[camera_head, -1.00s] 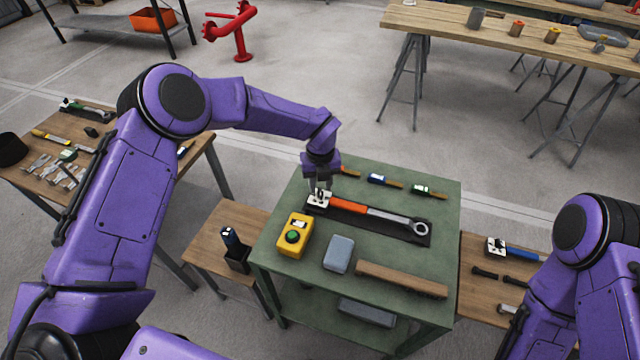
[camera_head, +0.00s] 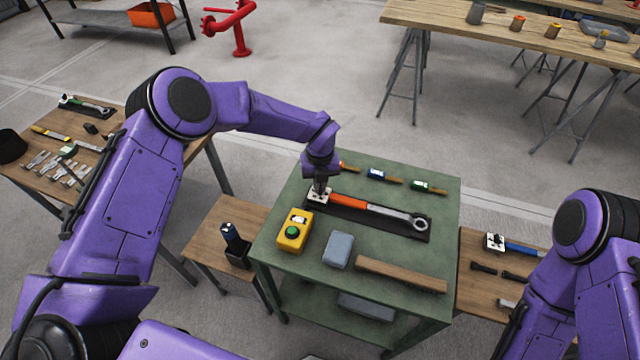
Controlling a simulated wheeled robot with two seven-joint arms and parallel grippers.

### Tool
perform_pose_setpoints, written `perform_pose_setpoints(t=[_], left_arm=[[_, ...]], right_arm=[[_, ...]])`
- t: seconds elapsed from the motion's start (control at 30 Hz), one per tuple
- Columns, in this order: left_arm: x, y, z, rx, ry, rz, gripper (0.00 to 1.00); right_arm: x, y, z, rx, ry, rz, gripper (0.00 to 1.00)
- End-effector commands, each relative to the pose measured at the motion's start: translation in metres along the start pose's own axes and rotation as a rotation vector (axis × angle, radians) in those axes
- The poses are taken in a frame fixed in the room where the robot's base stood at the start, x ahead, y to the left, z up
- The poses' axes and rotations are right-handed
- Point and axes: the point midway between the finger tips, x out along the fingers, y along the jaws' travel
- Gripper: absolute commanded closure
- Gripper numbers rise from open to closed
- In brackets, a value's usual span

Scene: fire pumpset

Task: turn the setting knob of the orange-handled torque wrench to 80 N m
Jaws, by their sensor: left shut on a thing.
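The orange-handled torque wrench (camera_head: 352,203) lies on a black mat (camera_head: 424,237) on the green cart. Its ring end points right and its knob end, with a white dial piece (camera_head: 318,195), is at the left. My left gripper (camera_head: 319,188) points down at that end and is shut on the setting knob, which the fingers largely hide. The dial's reading is too small to make out. My right arm (camera_head: 600,245) is at the right edge; its gripper is out of view.
On the green cart (camera_head: 300,262) stand a yellow box with a green button (camera_head: 294,232), a grey-blue block (camera_head: 339,250) and a wooden bar (camera_head: 400,274). Several small coloured-handled tools lie behind the wrench. Wooden side tables flank the cart, one holding a blue-handled wrench (camera_head: 522,248).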

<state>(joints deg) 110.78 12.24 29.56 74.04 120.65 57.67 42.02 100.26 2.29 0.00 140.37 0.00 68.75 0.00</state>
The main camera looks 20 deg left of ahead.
Motion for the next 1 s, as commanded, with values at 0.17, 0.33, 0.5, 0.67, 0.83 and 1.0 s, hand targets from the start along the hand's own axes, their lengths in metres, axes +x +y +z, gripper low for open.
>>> perform_pose_setpoints(t=[0.17,0.33,0.5,0.67,0.83,1.0], left_arm=[[0.002,0.0,0.001,0.099,0.0,-0.003,1.0],[0.002,0.0,0.0,0.244,0.0,-0.003,1.0],[0.002,0.0,0.0,0.406,0.001,-0.002,1.0],[0.001,0.0,0.0,0.558,0.0,-0.002,1.0],[0.001,0.0,0.0,0.704,0.0,-0.001,1.0],[0.0,0.0,0.0,0.825,0.0,-0.001,1.0]], right_arm=[[0.009,-0.001,0.004,0.0,0.0,0.0,0.57],[0.017,-0.002,0.007,0.0,0.0,0.0,0.57],[0.023,-0.002,0.009,0.0,0.0,0.0,0.57],[0.026,-0.002,0.011,0.0,0.0,0.0,0.57],[0.028,-0.003,0.012,0.0,0.0,0.0,0.57],[0.029,-0.003,0.012,0.0,0.0,0.0,0.57]])
